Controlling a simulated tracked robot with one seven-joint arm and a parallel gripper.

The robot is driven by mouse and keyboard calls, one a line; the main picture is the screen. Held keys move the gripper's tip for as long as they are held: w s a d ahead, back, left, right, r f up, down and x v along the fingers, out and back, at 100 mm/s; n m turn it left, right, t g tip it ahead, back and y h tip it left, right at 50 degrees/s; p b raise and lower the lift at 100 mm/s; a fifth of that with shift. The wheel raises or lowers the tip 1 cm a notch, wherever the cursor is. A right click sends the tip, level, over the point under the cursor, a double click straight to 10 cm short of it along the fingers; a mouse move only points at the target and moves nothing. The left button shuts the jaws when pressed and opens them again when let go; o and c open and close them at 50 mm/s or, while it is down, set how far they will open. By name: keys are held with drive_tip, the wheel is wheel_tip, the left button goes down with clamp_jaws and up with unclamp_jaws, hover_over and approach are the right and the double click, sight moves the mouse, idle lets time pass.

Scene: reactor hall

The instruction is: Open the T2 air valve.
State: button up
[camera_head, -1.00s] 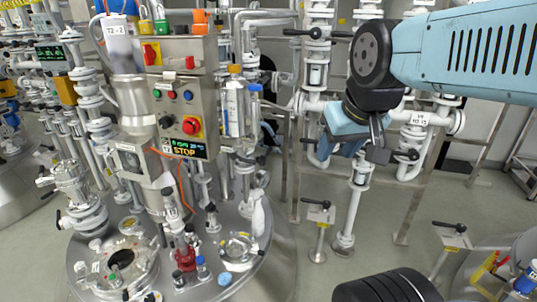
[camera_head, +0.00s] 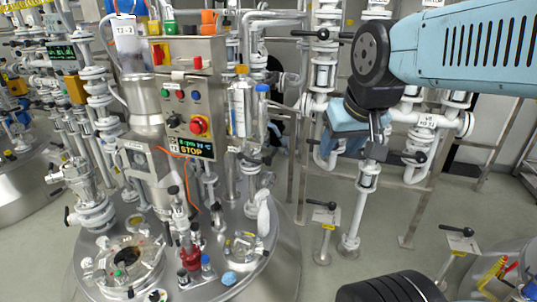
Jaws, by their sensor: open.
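A steel vessel (camera_head: 285,250) stands at left centre, with a container labelled T2-2 (camera_head: 124,45) above it. Several valves with black handles are in view: one on the upper pipe (camera_head: 322,34), one on a low stand (camera_head: 326,210), and one on a stand at the right (camera_head: 458,235). I cannot tell which is the T2 air valve. My gripper (camera_head: 377,140) hangs from my blue arm, right of the vessel and in front of white piping. It is open and small in view. It appears to hold nothing; whether it touches a pipe is unclear.
A control box (camera_head: 187,95) with buttons, a red emergency stop and a display reading STOP stands over the vessel. White pipes and a metal frame (camera_head: 408,235) rise behind my gripper. Grey floor (camera_head: 380,255) shows between the stands.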

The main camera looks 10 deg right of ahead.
drive_tip(key=w+d+f+m+t, duration=0.1)
drive_tip(key=w+f+m+t, duration=0.15)
drive_tip(key=w, duration=1.25)
drive_tip(key=w+d+f+m+t, duration=0.1)
drive_tip(key=w+d+f, duration=0.15)
drive_tip(key=w, duration=1.25)
drive_tip(key=w+f+m+t+y, duration=0.2)
drive_tip(key=w+f+m+t, duration=0.1)
drive_tip(key=w+f, duration=1.1)
drive_tip(key=m+t+y, duration=0.3)
drive_tip(key=m+t, duration=0.1)
drive_tip(key=m, duration=0.1)
approach(275, 152)
wheel_tip(275, 152, up, 3)
wheel_tip(275, 152, down, 7)
drive_tip(key=s+d+m+t, duration=0.1)
drive_tip(key=s+m+t, duration=0.15)
drive_tip(key=m, duration=0.25)
drive_tip(key=x, duration=1.4)
drive_tip(key=shift+w+d+r, duration=0.1)
drive_tip(key=shift+w+d, duration=0.05)
drive_tip(key=shift+w, duration=0.15)
drive_tip(key=shift+c, duration=0.5)
clamp_jaws()
